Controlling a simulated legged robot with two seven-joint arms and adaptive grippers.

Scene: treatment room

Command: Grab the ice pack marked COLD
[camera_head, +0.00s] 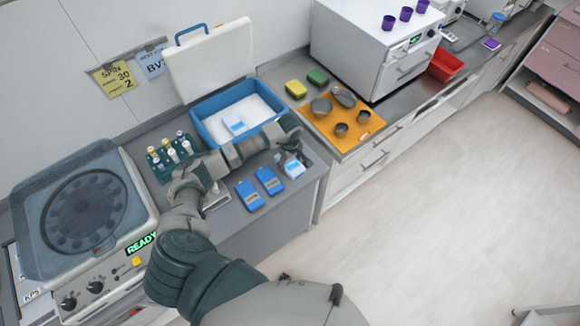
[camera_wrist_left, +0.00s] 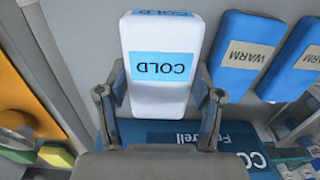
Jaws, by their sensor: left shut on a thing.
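A white ice pack (camera_head: 294,169) with a blue label sits at the right end of the grey counter. In the left wrist view, this COLD ice pack (camera_wrist_left: 160,90) appears with its lettering upside down. My left gripper (camera_head: 287,158) is shut on it; its two fingers (camera_wrist_left: 160,108) press on the pack's sides. I cannot tell whether the pack touches the counter. Two blue packs lie beside it, the left one (camera_head: 249,195) and the right one (camera_head: 269,180); both read WARM in the wrist view (camera_wrist_left: 243,52). My right gripper is not in view.
An open blue cooler (camera_head: 205,134) with a white pack (camera_head: 234,123) inside stands behind my left forearm. A tube rack (camera_head: 170,155) and a centrifuge (camera_head: 90,215) are to the left. An orange mat (camera_head: 345,140) with bowls lies to the right.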

